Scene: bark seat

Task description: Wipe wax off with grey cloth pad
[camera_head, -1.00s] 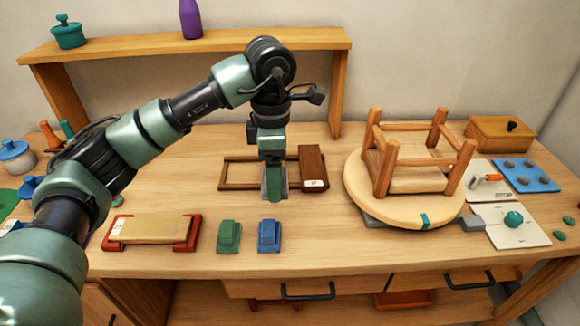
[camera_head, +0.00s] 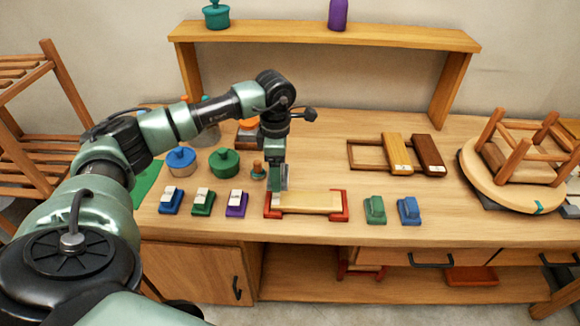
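A pale wooden board (camera_head: 312,203) lies in a red holder (camera_head: 339,208) near the front of the bench. My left gripper (camera_head: 279,187) points down at the left end of this board, close to it or touching. The fingers look grey and narrow, and I cannot tell whether they are open or hold something. I cannot pick out a grey cloth pad. Left of the holder stand three pale-topped blocks: blue (camera_head: 170,201), green (camera_head: 203,203) and purple (camera_head: 237,204). No wax can be made out on the board. My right gripper is not in view.
Right of the holder sit a green block (camera_head: 375,210) and a blue block (camera_head: 409,211). Lidded pots (camera_head: 224,163) stand behind the pale-topped blocks. An upturned stool (camera_head: 513,165) is at right.

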